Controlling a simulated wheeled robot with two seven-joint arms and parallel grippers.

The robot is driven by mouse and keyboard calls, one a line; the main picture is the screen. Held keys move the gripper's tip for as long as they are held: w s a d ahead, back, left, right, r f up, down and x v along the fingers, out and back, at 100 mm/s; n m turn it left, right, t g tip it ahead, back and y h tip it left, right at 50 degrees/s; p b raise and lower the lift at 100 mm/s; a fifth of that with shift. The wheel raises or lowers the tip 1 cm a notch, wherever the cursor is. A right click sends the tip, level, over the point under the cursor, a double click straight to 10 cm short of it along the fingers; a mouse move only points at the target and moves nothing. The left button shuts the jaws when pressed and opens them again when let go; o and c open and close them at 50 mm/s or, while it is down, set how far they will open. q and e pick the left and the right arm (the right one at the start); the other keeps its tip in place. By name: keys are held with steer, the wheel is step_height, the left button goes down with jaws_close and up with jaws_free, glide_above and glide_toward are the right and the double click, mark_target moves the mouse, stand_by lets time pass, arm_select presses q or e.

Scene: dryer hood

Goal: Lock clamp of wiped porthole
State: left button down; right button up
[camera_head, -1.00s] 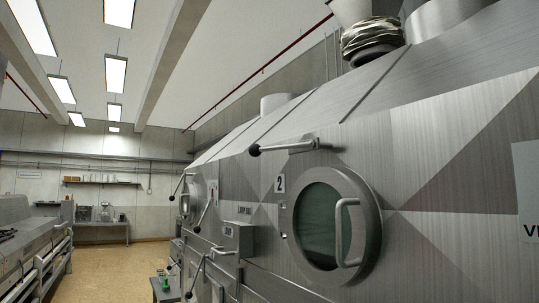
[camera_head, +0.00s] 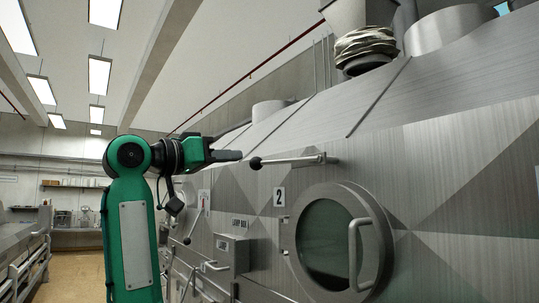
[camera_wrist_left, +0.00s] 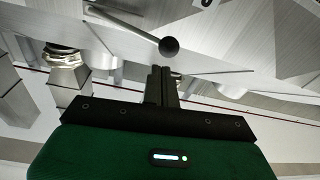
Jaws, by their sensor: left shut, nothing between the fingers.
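The clamp handle (camera_head: 292,161) is a metal bar with a black ball knob at its left end. It lies nearly level above the round porthole (camera_head: 336,240) marked 2, which has a metal rim, dark glass and a D-shaped handle. My left gripper (camera_head: 240,155) is shut and empty, its tips just left of the black knob in the head view; whether they touch it I cannot tell. In the left wrist view the shut fingers (camera_wrist_left: 161,72) point at the clamp handle's knob (camera_wrist_left: 169,46), which appears just beyond them. My right gripper is not in view.
The brushed metal hood wall (camera_head: 460,200) fills the right side. A lamp box (camera_head: 232,254) sticks out left of the porthole. Further left are another clamp lever and porthole, partly hidden by my arm. An aisle floor (camera_head: 75,264) lies far left.

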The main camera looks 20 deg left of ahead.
arm_select(q)
steer(key=shift+m+h, duration=0.5)
steer(key=s+r, duration=0.3)
steer(key=shift+d, duration=0.2)
step_height(320, 180, up, 2)
steer(key=p, duration=0.7)
glide_above(284, 161)
steer(key=a, duration=0.4)
steer(key=f, duration=0.2)
steer(key=f+p, duration=0.1)
steer(key=f, duration=0.1)
steer(key=shift+s+a+f, duration=0.1)
steer(key=shift+a+f, duration=0.05)
steer(key=shift+a, duration=0.05)
